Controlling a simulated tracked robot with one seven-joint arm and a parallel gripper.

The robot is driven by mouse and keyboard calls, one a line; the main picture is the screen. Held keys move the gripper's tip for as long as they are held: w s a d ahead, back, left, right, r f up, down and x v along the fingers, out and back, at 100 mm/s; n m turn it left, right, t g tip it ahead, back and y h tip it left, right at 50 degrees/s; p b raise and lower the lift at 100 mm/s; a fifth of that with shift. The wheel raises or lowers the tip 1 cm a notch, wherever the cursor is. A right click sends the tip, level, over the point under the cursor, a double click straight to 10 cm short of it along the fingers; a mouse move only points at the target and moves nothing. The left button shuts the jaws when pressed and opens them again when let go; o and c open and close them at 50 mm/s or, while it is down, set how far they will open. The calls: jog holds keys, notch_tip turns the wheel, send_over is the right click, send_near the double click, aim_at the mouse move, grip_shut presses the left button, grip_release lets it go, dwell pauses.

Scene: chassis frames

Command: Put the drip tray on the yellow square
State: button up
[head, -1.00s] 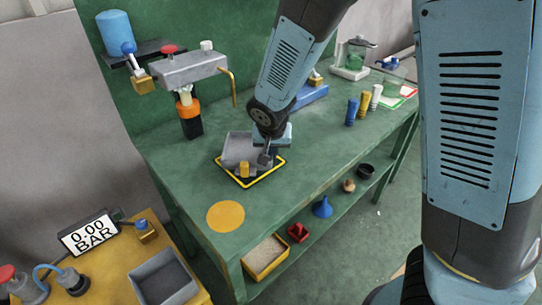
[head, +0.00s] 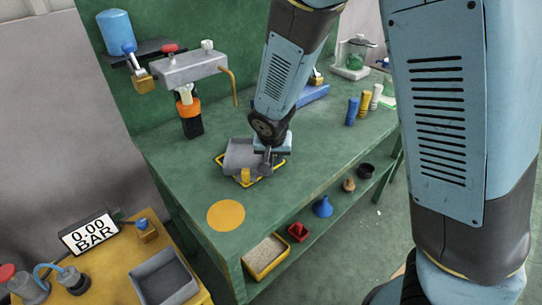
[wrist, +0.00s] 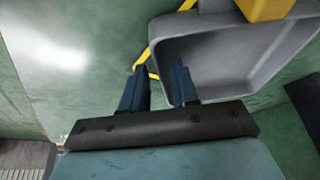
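The drip tray (head: 243,152) is a shallow grey tray with a yellow block (head: 246,174) at its near side. It sits on the green bench, over part of the yellow-outlined square (head: 220,164), whose outline shows around its near sides. My gripper (head: 267,163) is low at the tray's right side. In the wrist view the two dark blue fingers (wrist: 158,85) are apart, with a gap between them. The right finger overlaps the tray (wrist: 215,55) near its wall and the left finger is outside it. I cannot tell whether either finger touches the wall.
A yellow-orange disc (head: 226,215) lies on the bench near its front edge. A grey machine with an orange collar (head: 188,109) stands at the back left. Blue, yellow and white cylinders (head: 363,104) stand at the right. Bench space between tray and disc is clear.

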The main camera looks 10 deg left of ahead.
jog(key=v, duration=1.2)
jog(key=shift+w+d+r, duration=0.1)
jog(key=shift+r, duration=0.1)
jog(key=d+r+m, duration=0.1)
jog(key=d+r, duration=0.3)
jog(key=d, duration=0.5)
jog(key=d+r, duration=0.5)
jog(key=d, duration=0.4)
jog(key=s+d+r+t, duration=0.1)
jog(key=s+d+r, duration=0.5)
jog(key=s+d, duration=0.5)
jog(key=shift+s+d+r, duration=0.4)
jog(key=shift+d, duration=0.1)
jog(key=shift+c, duration=0.3)
